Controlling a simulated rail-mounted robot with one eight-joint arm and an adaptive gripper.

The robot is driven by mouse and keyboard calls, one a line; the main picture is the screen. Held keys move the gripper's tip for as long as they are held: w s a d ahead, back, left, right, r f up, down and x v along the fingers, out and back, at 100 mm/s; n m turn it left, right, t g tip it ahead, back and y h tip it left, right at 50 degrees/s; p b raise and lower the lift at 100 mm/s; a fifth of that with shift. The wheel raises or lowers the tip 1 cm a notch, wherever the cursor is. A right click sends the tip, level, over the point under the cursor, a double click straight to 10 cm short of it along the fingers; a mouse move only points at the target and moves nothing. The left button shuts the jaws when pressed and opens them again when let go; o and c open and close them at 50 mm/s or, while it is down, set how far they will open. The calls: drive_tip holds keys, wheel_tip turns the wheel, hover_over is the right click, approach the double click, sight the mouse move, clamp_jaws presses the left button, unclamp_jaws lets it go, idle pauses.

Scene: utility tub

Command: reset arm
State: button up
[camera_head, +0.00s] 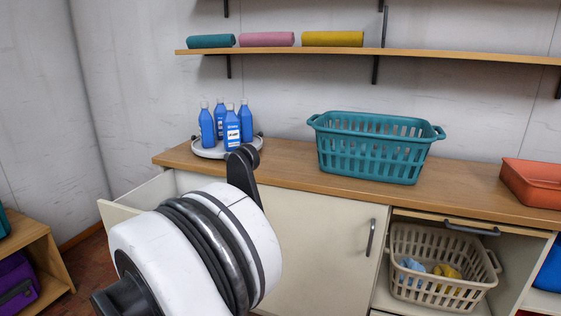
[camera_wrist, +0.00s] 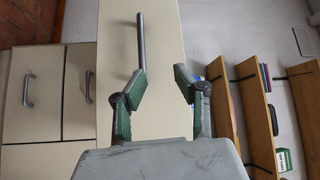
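My gripper (camera_wrist: 160,80) shows in the wrist view with its two green-padded fingers spread apart and nothing between them. Behind the fingers is a pale cabinet front (camera_wrist: 165,35) with a long grey bar handle (camera_wrist: 140,45); the fingers appear apart from the handle. In the head view my white and black arm (camera_head: 200,250) fills the lower left, in front of the counter. I cannot make out the fingers clearly there.
The wooden counter (camera_head: 285,178) holds blue bottles (camera_head: 232,130) on a round tray (camera_head: 205,152), a teal basket (camera_head: 370,150) and an orange bin (camera_head: 535,182). A beige basket (camera_head: 440,275) with cloths sits below. Rolled towels (camera_head: 266,39) lie on the shelf (camera_head: 450,55).

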drive_tip(key=w+d+r+n+g+y, duration=0.1)
drive_tip(key=w+d+r+n, duration=0.3)
drive_tip(key=r, duration=0.4)
drive_tip(key=d+r+n+g+h, duration=0.1)
drive_tip(key=d+r+n+g, duration=0.1)
drive_tip(key=d+r, duration=0.65)
drive_tip(key=d+r+n+g+h, duration=0.1)
drive_tip(key=d+r+n, duration=0.2)
drive_tip(key=d, duration=1.1)
drive_tip(key=s+d+f+g+h, duration=0.2)
drive_tip(key=s+d+f+h, duration=0.1)
drive_tip(key=s+d, duration=0.65)
drive_tip(key=s+d+f+g+h+p, duration=0.1)
drive_tip(key=s+d+f+g+h, duration=0.15)
drive_tip(key=s+d, duration=0.75)
drive_tip(key=s+d+f+g+h, duration=0.25)
drive_tip(key=s+d, duration=0.25)
drive_tip(key=d, duration=0.9)
wheel_tip(320, 180, up, 17)
drive_tip(key=t+p, duration=0.1)
drive_tip(key=p, duration=1.6)
drive_tip(key=shift+n+h, duration=0.3)
drive_tip(key=shift+h, duration=0.1)
drive_tip(key=shift+f, duration=0.1)
